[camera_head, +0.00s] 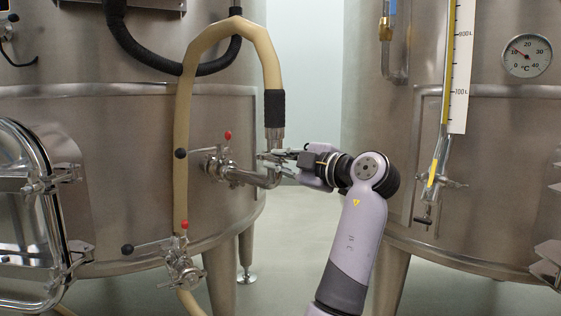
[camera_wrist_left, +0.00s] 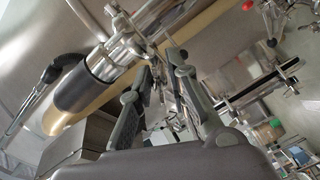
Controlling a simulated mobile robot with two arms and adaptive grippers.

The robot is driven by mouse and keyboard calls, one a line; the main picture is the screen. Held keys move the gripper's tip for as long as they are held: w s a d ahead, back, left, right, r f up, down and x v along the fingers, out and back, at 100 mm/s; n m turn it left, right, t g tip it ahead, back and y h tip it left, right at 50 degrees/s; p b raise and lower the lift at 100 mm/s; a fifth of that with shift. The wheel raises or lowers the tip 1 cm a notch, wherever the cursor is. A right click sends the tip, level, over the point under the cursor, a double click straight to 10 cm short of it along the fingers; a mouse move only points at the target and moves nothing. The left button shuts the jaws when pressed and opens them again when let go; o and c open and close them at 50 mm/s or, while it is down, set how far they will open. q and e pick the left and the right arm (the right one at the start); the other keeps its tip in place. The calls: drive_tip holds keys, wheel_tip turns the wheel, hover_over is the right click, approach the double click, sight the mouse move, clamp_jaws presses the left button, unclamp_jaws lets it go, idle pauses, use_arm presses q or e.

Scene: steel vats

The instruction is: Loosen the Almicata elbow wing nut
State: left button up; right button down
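The steel elbow pipe (camera_head: 258,179) comes out of the left vat's valve and bends up to a clamped joint, under a tan hose with a black sleeve (camera_head: 274,108). The joint and sleeve also show in the left wrist view, the sleeve (camera_wrist_left: 80,92) at upper left. My left gripper (camera_head: 272,158) is level, with its fingertips at the joint's right side. In the left wrist view its two fingers (camera_wrist_left: 158,72) stand apart, with thin metal parts of the clamp between or just behind the tips. The wing nut is too small to make out clearly. My right gripper is not in view.
The left vat (camera_head: 120,130) carries a valve with a red knob (camera_head: 227,135) and a lower valve (camera_head: 184,270). A round hatch (camera_head: 25,200) is at far left. The right vat (camera_head: 500,180) has a level gauge (camera_head: 459,70) and thermometer (camera_head: 526,55). Open floor lies between.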

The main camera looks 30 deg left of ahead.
use_arm(q)
drive_tip(key=shift+o, duration=0.5)
drive_tip(key=shift+d, duration=0.15)
drive_tip(key=v, duration=1.1)
drive_tip(key=shift+d, duration=0.35)
drive_tip(key=shift+r, duration=0.1)
